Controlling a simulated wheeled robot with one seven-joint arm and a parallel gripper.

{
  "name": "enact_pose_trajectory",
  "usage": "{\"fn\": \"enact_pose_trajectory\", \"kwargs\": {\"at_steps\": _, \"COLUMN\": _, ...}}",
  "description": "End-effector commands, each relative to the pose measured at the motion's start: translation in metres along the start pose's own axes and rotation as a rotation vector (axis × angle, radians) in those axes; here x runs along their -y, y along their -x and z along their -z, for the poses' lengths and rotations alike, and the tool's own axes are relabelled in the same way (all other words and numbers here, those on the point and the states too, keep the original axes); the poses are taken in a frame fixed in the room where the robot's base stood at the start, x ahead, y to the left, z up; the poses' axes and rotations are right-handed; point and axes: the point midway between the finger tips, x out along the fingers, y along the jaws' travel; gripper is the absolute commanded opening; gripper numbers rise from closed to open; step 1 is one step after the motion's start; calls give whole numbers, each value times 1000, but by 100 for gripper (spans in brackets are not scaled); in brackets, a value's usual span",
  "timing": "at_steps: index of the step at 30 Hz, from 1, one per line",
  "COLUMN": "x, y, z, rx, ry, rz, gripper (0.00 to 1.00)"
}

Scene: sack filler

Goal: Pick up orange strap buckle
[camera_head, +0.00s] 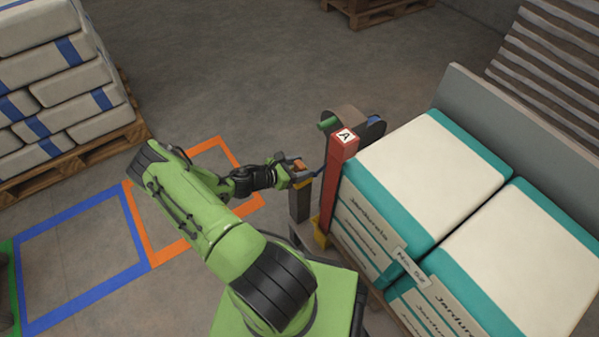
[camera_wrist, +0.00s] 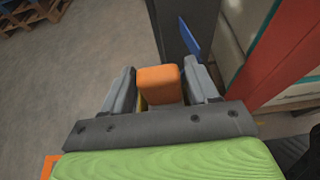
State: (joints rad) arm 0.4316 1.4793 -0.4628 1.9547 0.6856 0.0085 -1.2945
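The orange strap buckle (camera_wrist: 158,86) is a rounded orange block. In the wrist view it lies between the two grey fingers of my gripper (camera_wrist: 160,82), with a finger close along each side. I cannot tell whether both fingers press on it. In the head view my gripper (camera_head: 296,172) reaches right, at the top of a dark post (camera_head: 300,202), and a bit of the orange buckle (camera_head: 300,165) shows at the fingers. The buckle's underside is hidden.
A red post (camera_head: 338,175) marked A stands just right of my gripper, beside stacked white and teal sacks (camera_head: 425,185). A blue strap piece (camera_wrist: 189,40) hangs near the fingers. Sacks on a pallet (camera_head: 75,160) stand at left. Floor between is open, with orange and blue outlines.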

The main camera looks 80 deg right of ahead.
Motion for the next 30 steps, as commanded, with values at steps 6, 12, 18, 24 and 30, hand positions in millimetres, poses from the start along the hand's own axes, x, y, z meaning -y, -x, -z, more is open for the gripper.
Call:
{"fn": "enact_pose_trajectory", "kwargs": {"at_steps": 6, "x": 0, "y": 0, "z": 0, "rx": 0, "ry": 0, "rz": 0, "gripper": 25}}
{"fn": "enact_pose_trajectory", "kwargs": {"at_steps": 12, "x": 0, "y": 0, "z": 0, "rx": 1, "ry": -1, "rz": 0, "gripper": 13}}
{"fn": "enact_pose_trajectory", "kwargs": {"at_steps": 18, "x": 0, "y": 8, "z": -17, "rx": 1, "ry": -2, "rz": -1, "gripper": 12}}
{"fn": "enact_pose_trajectory", "kwargs": {"at_steps": 24, "x": 0, "y": 28, "z": -66, "rx": 0, "ry": -3, "rz": -1, "gripper": 12}}
{"fn": "enact_pose_trajectory", "kwargs": {"at_steps": 30, "x": 0, "y": 39, "z": -92, "rx": 0, "ry": -1, "rz": 0, "gripper": 12}}
